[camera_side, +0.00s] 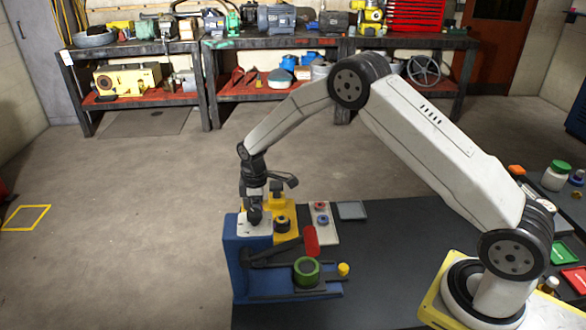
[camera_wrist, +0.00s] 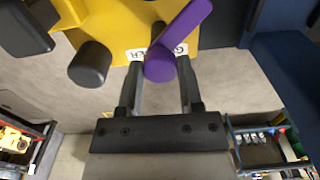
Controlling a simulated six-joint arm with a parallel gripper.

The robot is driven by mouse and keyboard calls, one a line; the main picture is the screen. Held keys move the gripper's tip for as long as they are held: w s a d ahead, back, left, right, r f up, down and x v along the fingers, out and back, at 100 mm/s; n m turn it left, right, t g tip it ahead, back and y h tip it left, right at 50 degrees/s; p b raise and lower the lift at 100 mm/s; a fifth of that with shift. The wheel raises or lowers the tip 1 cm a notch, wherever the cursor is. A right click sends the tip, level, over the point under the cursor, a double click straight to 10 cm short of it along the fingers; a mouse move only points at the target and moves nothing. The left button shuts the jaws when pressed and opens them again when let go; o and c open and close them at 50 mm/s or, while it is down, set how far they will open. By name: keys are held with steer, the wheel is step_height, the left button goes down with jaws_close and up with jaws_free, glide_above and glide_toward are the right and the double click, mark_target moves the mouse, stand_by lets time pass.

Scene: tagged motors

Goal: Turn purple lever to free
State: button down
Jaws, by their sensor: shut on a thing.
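The purple lever (camera_wrist: 180,38) shows in the wrist view against a yellow panel (camera_wrist: 115,25). Its rounded end sits between the two fingers of my gripper (camera_wrist: 160,68), and its arm slants up to the right. My gripper is shut on it. A white label (camera_wrist: 137,54) with dark letters, seen upside down, lies behind the lever, which covers its middle, so I cannot read it whole. In the side view my gripper (camera_side: 254,212) points down at the blue and yellow fixture; I cannot make out the purple lever there.
A blue stand (camera_side: 240,265) carries a black lever with a red grip (camera_side: 311,241) and a green ring (camera_side: 307,272). A yellow knob (camera_side: 344,269) is beside it. In the wrist view a dark round knob (camera_wrist: 90,64) sits left of the lever. The dark table (camera_side: 390,250) is clear between fixture and base.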

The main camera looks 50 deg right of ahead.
steer(key=m, duration=0.4)
steer(key=shift+m, duration=0.3)
steer(key=m, duration=0.4)
stand_by(0.4)
steer(key=shift+c, duration=1.2)
jaws_free()
steer(key=shift+r, duration=0.1)
step_height(320, 180, up, 7)
steer(key=shift+r, duration=0.35)
